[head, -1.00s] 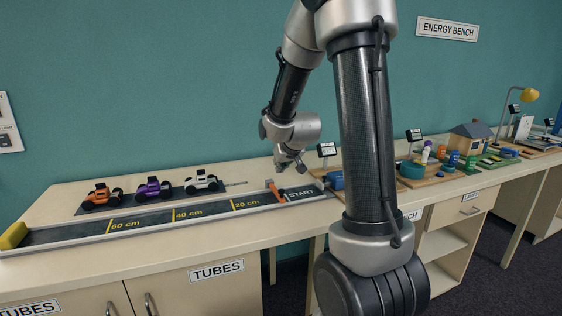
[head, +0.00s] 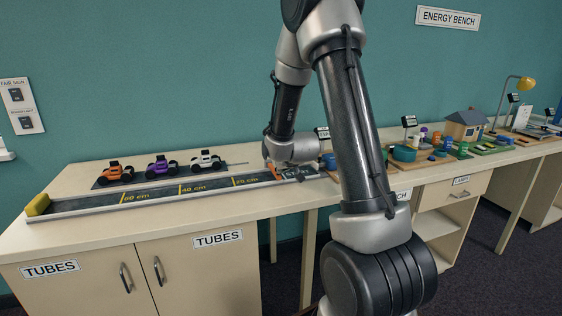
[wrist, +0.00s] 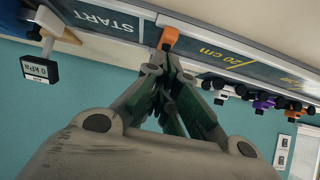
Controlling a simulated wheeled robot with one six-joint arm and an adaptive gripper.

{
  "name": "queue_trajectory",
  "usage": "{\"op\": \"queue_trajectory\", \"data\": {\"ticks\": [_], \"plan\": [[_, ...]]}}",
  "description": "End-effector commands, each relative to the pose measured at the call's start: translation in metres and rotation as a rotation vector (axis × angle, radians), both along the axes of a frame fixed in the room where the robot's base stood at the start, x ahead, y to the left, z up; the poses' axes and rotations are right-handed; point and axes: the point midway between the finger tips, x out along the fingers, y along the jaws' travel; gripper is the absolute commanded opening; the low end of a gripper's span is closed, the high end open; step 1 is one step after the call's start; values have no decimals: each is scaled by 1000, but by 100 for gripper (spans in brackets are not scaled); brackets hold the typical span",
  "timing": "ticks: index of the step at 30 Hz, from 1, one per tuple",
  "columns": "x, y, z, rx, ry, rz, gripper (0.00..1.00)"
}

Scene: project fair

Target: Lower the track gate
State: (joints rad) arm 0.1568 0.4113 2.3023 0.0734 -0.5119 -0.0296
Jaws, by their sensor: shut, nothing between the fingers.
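The track gate is a small orange bar (head: 274,171) by the START end of the dark track (head: 150,194). In the head view it is partly hidden by my gripper (head: 268,164), which is low over the track there. In the wrist view the orange end of the gate (wrist: 170,36) shows just beyond the tips of my gripper (wrist: 166,60). The fingers are together with nothing between them. They look very close to the gate; I cannot tell whether they touch it. How far the gate is raised is not clear from these views.
Orange (head: 117,172), purple (head: 162,166) and white (head: 207,160) toy cars stand behind the track. A yellow block (head: 38,205) is at the track's far left end. A small display (wrist: 38,70) stands near START. Several exhibits crowd the bench to the right.

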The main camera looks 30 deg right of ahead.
Motion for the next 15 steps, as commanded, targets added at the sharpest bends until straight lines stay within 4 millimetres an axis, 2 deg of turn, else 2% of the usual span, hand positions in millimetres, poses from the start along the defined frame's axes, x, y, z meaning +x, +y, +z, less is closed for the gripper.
{"op": "queue_trajectory", "data": {"ticks": [6,15], "plan": [[0,0,-8,0,1,0,0],[0,0,-10,0,0,0,0]]}}
